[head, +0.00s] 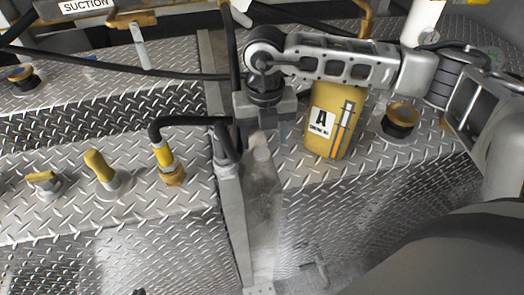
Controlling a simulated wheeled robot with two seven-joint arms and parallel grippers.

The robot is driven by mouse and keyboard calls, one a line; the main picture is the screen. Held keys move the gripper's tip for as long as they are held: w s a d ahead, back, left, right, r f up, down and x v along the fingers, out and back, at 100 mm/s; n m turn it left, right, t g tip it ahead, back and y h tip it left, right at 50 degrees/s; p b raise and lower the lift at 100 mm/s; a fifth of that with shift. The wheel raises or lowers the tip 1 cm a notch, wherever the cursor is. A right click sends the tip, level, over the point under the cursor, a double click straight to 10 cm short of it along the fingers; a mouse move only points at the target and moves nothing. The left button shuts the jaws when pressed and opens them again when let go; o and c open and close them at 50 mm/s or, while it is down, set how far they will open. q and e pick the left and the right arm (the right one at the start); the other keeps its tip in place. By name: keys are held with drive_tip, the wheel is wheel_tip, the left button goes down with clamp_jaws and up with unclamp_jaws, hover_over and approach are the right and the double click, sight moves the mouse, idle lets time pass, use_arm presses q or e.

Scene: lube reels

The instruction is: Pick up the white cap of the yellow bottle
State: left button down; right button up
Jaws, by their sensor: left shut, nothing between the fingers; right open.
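The yellow bottle (328,135) stands on the diamond-plate deck right of centre, with a white label marked "A". Its top is hidden behind my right arm, and I cannot make out its white cap. My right gripper (265,122) points down to the left of the bottle, apart from it, above the top of a grey upright post. It is open, and I see nothing held in it. My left gripper is not in view.
A black hose with a yellow fitting (164,155) runs close left of my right gripper. Yellow-handled valves (101,168) stand on the left deck. A black and yellow round fitting (399,121) is right of the bottle. A grey post (262,215) drops below the gripper.

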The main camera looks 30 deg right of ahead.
sight(263, 154)
drive_tip(key=shift+a+f+p, duration=0.15)
drive_tip(key=shift+f+p, duration=0.3)
drive_tip(key=shift+f, duration=1.9)
drive_tip(key=c, duration=1.1)
drive_tip(key=shift+o, duration=0.2)
drive_tip(key=shift+r, duration=0.1)
